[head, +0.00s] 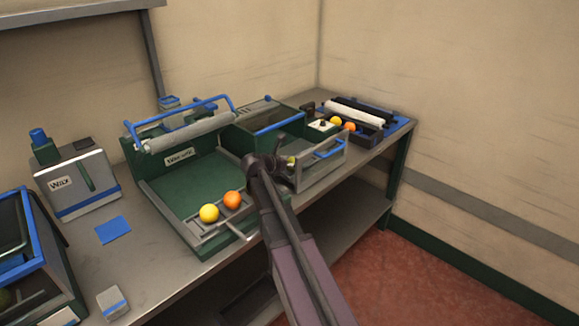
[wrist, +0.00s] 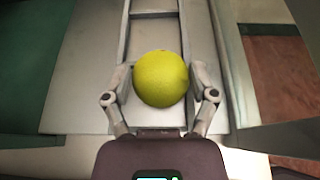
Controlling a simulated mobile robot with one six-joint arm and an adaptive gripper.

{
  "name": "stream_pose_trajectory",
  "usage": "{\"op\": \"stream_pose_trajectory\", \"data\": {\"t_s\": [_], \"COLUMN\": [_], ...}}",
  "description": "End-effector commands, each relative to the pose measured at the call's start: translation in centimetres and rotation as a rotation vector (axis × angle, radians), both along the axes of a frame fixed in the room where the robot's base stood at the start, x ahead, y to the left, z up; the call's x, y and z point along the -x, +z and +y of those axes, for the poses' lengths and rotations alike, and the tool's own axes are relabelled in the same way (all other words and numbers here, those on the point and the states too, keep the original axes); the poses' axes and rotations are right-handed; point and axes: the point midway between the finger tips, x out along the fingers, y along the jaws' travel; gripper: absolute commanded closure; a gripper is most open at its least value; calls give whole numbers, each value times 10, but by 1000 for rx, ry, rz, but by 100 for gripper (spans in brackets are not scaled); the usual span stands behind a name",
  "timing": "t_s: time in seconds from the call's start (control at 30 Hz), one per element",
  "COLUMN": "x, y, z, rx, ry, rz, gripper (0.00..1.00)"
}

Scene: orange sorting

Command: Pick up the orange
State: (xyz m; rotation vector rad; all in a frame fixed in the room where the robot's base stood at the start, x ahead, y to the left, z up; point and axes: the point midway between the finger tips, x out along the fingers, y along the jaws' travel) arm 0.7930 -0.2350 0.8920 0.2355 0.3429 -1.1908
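One orange (head: 232,200) sits at the front of the green-floored tray, touching or very near a yellow fruit (head: 209,213) on its left. Another orange (head: 349,126) lies farther back on the right, beside a second yellow fruit (head: 336,120). My gripper (wrist: 160,82) is open around a yellow-green fruit (wrist: 161,79), one finger on each side with little gap. That fruit rests on a grey slotted rail. In the head view my gripper (head: 282,165) is right of the green tray, and the fruit (head: 291,161) is mostly hidden behind it.
The green tray (head: 185,190) has a roller with a blue handle above it. A grey bin with a blue handle (head: 328,148) stands just right of my gripper. A box labelled in black (head: 78,185) and a blue pad (head: 113,230) are at left. Walls close the back.

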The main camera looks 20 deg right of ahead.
Motion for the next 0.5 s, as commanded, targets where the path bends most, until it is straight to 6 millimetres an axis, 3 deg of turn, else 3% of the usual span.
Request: {"op": "stream_pose_trajectory", "data": {"t_s": [0.5], "x": [0], "y": [4], "z": [0], "rx": [-2], "ry": [1], "rz": [-1], "gripper": [76]}}
